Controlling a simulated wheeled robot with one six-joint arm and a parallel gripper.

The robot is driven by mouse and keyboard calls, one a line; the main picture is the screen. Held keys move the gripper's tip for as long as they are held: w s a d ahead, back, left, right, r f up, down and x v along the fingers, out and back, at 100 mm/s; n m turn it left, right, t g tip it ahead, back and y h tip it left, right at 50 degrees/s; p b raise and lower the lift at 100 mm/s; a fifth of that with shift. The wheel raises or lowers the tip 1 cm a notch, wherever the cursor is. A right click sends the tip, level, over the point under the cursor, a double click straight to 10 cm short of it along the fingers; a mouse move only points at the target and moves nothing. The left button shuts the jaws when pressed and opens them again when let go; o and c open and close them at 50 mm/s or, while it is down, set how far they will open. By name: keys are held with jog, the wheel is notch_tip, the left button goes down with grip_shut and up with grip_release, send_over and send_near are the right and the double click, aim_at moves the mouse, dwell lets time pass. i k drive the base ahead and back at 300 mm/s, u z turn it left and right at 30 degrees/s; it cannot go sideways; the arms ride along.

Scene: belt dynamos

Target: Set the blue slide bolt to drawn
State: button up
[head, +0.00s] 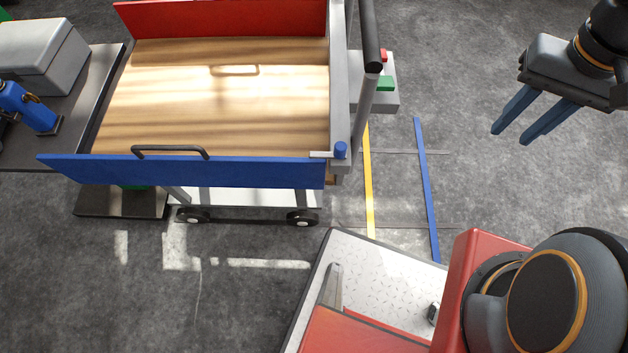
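The blue slide bolt (341,150) shows as a small blue knob with a pale bar (321,154) reaching left from it. It sits at the right end of the cart's blue side panel (235,173), beside the grey corner post. I cannot tell for sure whether the bar is engaged with the panel. My gripper (508,133) is at the upper right, over the floor, well to the right of the bolt. Its two blue fingers are apart with nothing between them.
The cart has a wooden deck (215,95), a red far panel (225,18) and a dark push bar (370,35). A bench (75,145) is at left. Floor between cart and gripper is clear.

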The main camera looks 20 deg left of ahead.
aim_at(340, 152)
jog(key=k, duration=0.8)
jog(key=u, duration=0.6)
jog(key=i, duration=0.6)
jog(key=u, duration=0.6)
